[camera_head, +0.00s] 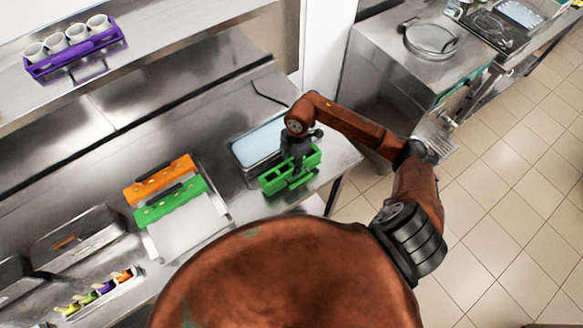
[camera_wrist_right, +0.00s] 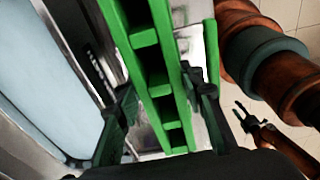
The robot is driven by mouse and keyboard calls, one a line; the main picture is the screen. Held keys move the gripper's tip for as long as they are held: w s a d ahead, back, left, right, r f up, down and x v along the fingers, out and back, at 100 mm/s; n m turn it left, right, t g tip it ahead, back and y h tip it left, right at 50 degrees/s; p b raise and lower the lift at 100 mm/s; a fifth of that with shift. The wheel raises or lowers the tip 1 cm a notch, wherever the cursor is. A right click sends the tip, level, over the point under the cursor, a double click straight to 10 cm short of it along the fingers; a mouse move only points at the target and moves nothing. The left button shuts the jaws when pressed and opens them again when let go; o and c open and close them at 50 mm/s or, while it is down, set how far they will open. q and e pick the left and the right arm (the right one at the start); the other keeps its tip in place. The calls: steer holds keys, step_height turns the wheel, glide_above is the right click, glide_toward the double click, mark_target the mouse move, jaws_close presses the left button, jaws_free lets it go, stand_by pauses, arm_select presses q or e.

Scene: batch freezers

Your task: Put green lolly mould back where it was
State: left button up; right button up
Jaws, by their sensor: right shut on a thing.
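The green lolly mould (camera_head: 306,163) is a long open frame with several square cells. My right gripper (camera_head: 296,168) is shut on it from above, at the right end of the steel counter. In the right wrist view the mould (camera_wrist_right: 160,88) runs between the two dark fingers of the right gripper (camera_wrist_right: 165,97). I cannot tell whether its underside touches the counter. My left gripper (camera_wrist_right: 245,115) shows small at the right of the right wrist view, its fingers apart and empty; it is out of the head view.
A pale blue tray (camera_head: 256,143) lies right behind the mould. An orange bar (camera_head: 155,183) and a green bar (camera_head: 172,203) lie left, beside a white board (camera_head: 190,232). A purple holder with white cups (camera_head: 75,52) stands on the upper shelf. Coloured lollies (camera_head: 100,291) lie front left.

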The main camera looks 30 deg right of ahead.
mark_target(291, 169)
step_height(291, 169, down, 3)
steer(key=shift+w+p, duration=0.1)
steer(key=shift+p, duration=0.65)
steer(key=shift+d+f, duration=0.1)
steer(key=shift+f, duration=0.1)
steer(key=shift+f, duration=0.1)
steer(key=o, duration=1.3)
steer(key=shift+o, duration=0.2)
step_height(291, 169, up, 12)
steer(key=d+b, duration=0.1)
steer(key=b, duration=0.2)
steer(key=shift+d, duration=0.2)
